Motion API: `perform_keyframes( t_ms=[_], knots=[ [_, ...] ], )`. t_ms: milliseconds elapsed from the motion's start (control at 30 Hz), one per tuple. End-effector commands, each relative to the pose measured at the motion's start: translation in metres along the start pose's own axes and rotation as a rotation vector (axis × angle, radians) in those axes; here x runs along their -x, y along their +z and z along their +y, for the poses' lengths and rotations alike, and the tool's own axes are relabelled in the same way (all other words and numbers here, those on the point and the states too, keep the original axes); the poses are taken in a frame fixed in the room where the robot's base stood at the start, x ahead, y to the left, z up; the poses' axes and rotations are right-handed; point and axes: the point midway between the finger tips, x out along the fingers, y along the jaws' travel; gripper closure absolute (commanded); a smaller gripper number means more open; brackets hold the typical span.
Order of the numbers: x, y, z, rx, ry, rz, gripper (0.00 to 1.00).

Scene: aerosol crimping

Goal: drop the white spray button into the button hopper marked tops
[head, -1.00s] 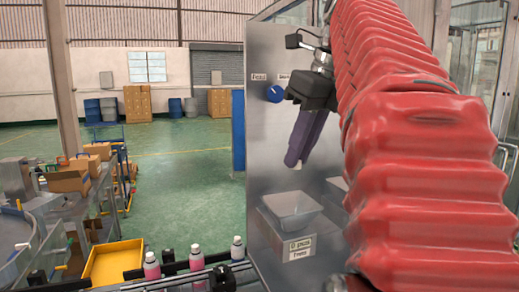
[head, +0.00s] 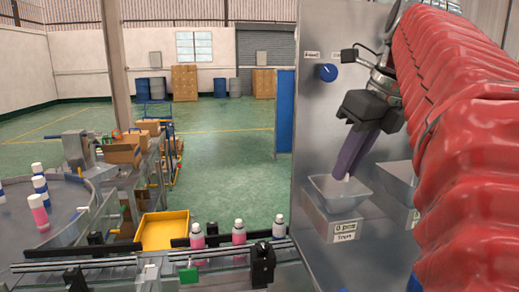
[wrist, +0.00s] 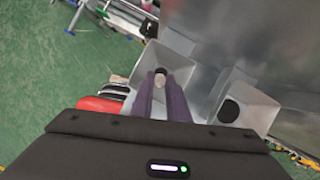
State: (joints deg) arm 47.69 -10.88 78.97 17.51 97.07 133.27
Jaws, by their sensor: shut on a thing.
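My gripper (head: 345,174) has long purple fingers and points down over the tops hopper. It is shut on the small white spray button (wrist: 159,83), which shows between the fingertips in the wrist view. In the head view only a pale bit of it shows at the tips. The tops hopper (head: 328,194) is an open grey bin on the metal panel, with a label reading "0 pcs" and "Tops". The fingertips are at about its rim height, over its opening. In the wrist view the hopper (wrist: 178,47) lies under and around the fingertips.
A second grey bin (wrist: 262,112) stands to the right, with a dark round opening or thing in it. The metal panel (head: 325,120) rises close behind, with a blue knob (head: 328,72). Bottles (head: 238,232) stand on the conveyor at front, beside a yellow tray (head: 163,232).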

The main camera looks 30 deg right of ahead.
Motion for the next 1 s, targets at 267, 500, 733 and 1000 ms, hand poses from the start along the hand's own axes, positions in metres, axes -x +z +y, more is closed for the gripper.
perform_keyframes(
  t_ms=[267,500,733,1000],
  knots=[
    [-0.014,-0.006,0.0,0.001,0.0,0.0,1.0],
    [-0.016,-0.007,0.0,0.001,-0.001,0.0,1.0],
    [-0.016,-0.007,0.0,0.0,-0.001,0.0,0.8],
    [-0.016,-0.007,0.0,0.002,0.0,0.0,0.64]
  ],
)
